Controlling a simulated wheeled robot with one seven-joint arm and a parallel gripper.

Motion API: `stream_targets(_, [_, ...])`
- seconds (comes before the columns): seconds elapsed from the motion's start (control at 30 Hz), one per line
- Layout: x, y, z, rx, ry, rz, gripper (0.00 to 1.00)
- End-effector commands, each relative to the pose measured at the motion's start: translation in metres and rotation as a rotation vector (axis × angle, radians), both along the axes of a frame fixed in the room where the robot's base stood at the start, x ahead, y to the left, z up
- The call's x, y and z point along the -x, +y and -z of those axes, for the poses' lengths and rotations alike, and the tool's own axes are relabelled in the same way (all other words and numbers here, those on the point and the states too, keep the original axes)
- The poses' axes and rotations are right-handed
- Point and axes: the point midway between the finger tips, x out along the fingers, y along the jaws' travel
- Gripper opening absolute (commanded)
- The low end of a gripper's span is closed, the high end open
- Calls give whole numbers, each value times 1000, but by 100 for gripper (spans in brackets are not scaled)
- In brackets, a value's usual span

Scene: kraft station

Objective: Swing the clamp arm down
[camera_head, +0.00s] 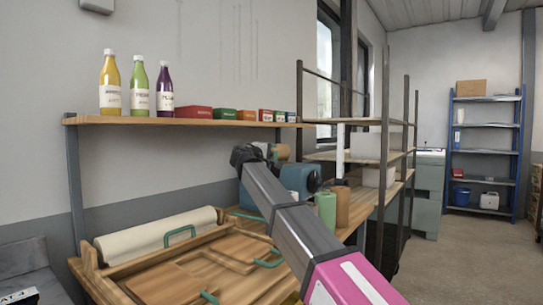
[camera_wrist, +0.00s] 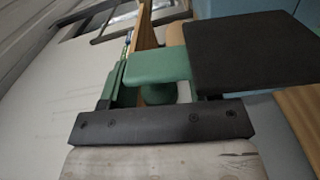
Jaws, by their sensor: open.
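My gripper (camera_head: 245,156) shows in the head view as the dark end of my arm, raised above the back of the wooden bench; it is open. I cannot clearly make out its fingers. No part is plainly the clamp arm in the head view, where my arm hides some of the bench. In the wrist view a green block (camera_wrist: 158,65) stands close in front, with a rounded green piece under it. A dark bar with screws (camera_wrist: 160,122) crosses below it, above a pale wooden surface (camera_wrist: 160,162). I cannot tell which of these is the clamp arm, or whether anything touches.
A wall shelf (camera_head: 185,121) holds bottles and small coloured boxes. On the bench lie a pale roll (camera_head: 155,236) and wooden boards with green handles. A blue box (camera_head: 296,178) and a green cylinder (camera_head: 326,209) stand beside my arm. A blue rack (camera_head: 486,152) stands far right, past open floor.

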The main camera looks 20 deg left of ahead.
Motion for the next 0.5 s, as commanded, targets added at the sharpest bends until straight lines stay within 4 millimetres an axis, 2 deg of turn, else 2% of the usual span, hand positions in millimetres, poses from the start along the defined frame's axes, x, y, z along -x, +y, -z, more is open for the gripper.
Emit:
stream_targets(0.37, [-5, -1, 0, 0, 0, 0, 56])
stream_targets(0.5, [-5, -1, 0, 0, 0, 0, 10])
